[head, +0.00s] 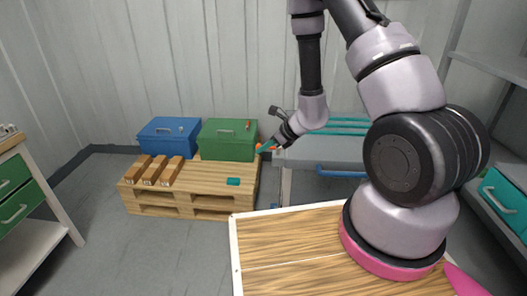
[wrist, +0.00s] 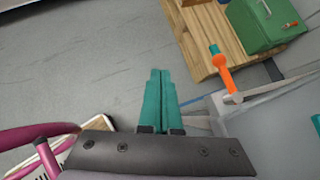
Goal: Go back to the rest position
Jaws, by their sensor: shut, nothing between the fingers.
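My gripper (head: 262,149) is held up in the middle of the head view, in front of the green box's right side and left of the grey unit with teal tubes. In the wrist view my gripper's teal fingers (wrist: 160,78) are together with nothing between them, over bare grey floor. No rest position is marked in either view.
A wooden pallet (head: 190,190) carries a blue box (head: 168,137), a green box (head: 228,140), several wooden blocks and a small teal piece (head: 233,182). A grey unit (head: 315,154) with teal tubes stands right of it. An orange-and-teal handle (wrist: 222,70) is right of my fingers. A green-drawer bench (head: 15,190) stands left.

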